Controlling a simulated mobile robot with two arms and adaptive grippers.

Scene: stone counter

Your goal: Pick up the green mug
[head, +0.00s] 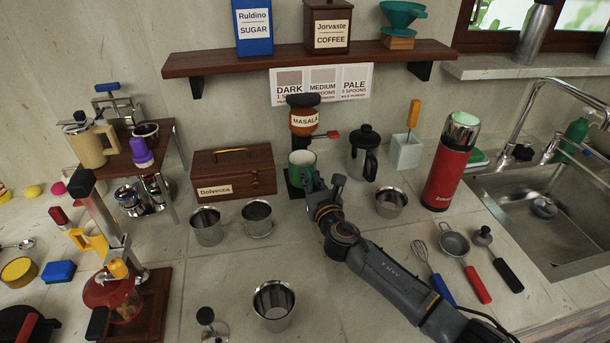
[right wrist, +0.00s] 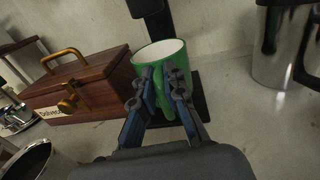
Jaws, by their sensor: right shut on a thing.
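The green mug (head: 301,162) has a white inside. It stands upright on the dark base of the masala grinder, at the back of the counter. In the right wrist view the mug (right wrist: 157,58) faces me with its green handle toward my gripper. My right gripper (head: 323,188) reaches in from the front right. In the right wrist view the fingers of my right gripper (right wrist: 162,88) are shut on the mug's handle, which is partly hidden between them. My left gripper is not in view.
A wooden box (head: 234,172) stands close left of the mug. A steel pot with black lid (head: 364,152) stands to the right. Steel cups (head: 257,216) stand in front. The grinder with the MASALA label (head: 304,117) rises directly above the mug, below the shelf (head: 290,58).

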